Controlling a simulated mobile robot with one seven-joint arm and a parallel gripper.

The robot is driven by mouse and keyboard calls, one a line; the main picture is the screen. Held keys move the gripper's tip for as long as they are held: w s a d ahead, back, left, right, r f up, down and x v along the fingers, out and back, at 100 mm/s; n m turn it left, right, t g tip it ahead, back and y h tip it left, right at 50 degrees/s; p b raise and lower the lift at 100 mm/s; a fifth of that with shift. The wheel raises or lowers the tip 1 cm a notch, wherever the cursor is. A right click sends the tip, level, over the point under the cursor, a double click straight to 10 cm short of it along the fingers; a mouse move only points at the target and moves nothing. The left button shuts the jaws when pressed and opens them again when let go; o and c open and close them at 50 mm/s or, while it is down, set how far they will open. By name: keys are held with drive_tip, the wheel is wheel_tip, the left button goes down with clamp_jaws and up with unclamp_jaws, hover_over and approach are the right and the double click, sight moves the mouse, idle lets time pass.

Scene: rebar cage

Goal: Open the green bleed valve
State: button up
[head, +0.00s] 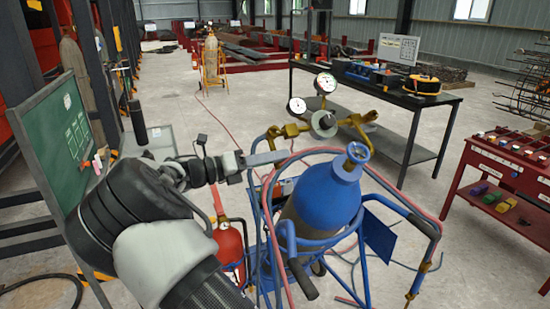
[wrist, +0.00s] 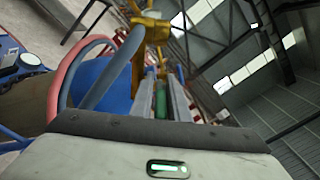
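My gripper (head: 284,156) reaches right from my arm, just below the brass fittings at the top of the blue cylinder cart. In the wrist view its two grey fingers (wrist: 168,92) point away from the camera with a gap between them. A small green part (wrist: 160,103), which looks like the green bleed valve, shows in that gap; I cannot tell how far beyond the fingertips it is or whether they touch it. A brass fitting (wrist: 150,40) is above it. In the head view the green valve is not visible. Two round gauges (head: 326,83) stand above the brass manifold (head: 290,130).
A blue cylinder (head: 325,205) stands in a blue tube cart (head: 430,228) with red and blue hoses close to my gripper. A red extinguisher (head: 229,245) is at its left. A dark workbench (head: 440,97) is behind, and a red table (head: 510,158) at right.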

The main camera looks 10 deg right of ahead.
clamp_jaws()
idle(1.4)
